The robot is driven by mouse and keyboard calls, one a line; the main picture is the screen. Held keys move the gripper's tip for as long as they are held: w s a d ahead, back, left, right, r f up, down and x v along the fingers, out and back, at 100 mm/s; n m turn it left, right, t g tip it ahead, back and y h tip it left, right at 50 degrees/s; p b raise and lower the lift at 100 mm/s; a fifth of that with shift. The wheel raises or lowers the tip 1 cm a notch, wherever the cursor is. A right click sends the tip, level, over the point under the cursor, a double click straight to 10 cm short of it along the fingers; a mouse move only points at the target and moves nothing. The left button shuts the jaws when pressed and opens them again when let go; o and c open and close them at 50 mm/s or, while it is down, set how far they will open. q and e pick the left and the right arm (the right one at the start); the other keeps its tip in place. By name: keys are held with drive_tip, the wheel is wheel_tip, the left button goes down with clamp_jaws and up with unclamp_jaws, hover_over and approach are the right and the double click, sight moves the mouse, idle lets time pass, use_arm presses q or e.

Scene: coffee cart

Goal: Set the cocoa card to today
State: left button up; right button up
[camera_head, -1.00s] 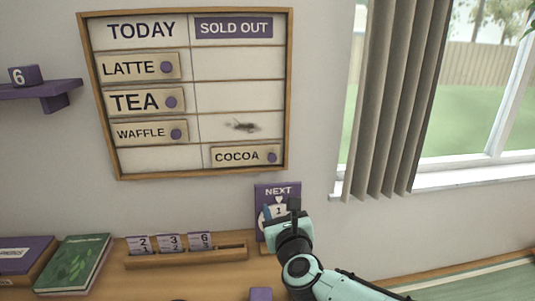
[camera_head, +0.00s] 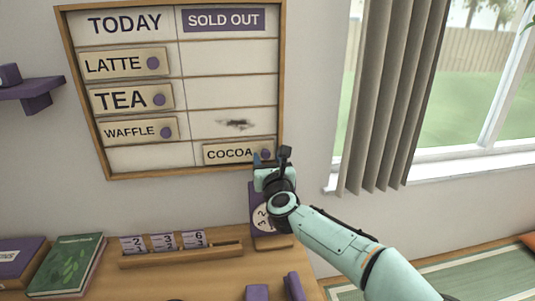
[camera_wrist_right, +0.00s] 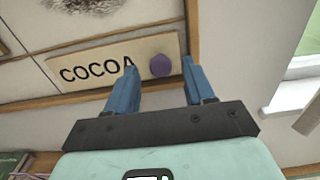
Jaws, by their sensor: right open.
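The cocoa card (camera_head: 228,154) sits in the bottom row of the menu board (camera_head: 97,130), in the right column under SOLD OUT. Its purple knob (camera_wrist_right: 160,65) is at the card's right end. My right gripper (camera_head: 271,157) is at the board's lower right corner, close to the knob. In the right wrist view the gripper's blue fingers (camera_wrist_right: 158,82) are open, with the knob showing between their tips. I cannot tell how much depth separates them. The bottom cell under TODAY (camera_head: 145,156) is empty. My left gripper is not in view.
Latte (camera_head: 112,64), tea (camera_head: 112,98) and waffle (camera_head: 118,131) cards fill the TODAY column above. A number-card rack (camera_head: 180,257), a green book (camera_head: 68,263) and a purple sign (camera_head: 258,203) are below. A curtain (camera_head: 390,100) hangs at right.

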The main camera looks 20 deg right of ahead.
drive_tip(key=shift+x, duration=0.8)
drive_tip(key=shift+s, duration=0.1)
clamp_jaws()
drive_tip(key=p, duration=0.2)
approach(215, 154)
drive_tip(key=x, duration=0.5)
drive_tip(key=w+a+p, duration=0.1)
drive_tip(key=a, duration=0.3)
drive_tip(key=w+a+p, duration=0.1)
drive_tip(key=a, duration=0.2)
drive_tip(key=w+a+p, duration=0.1)
drive_tip(key=a, duration=0.3)
drive_tip(key=shift+a, duration=0.35)
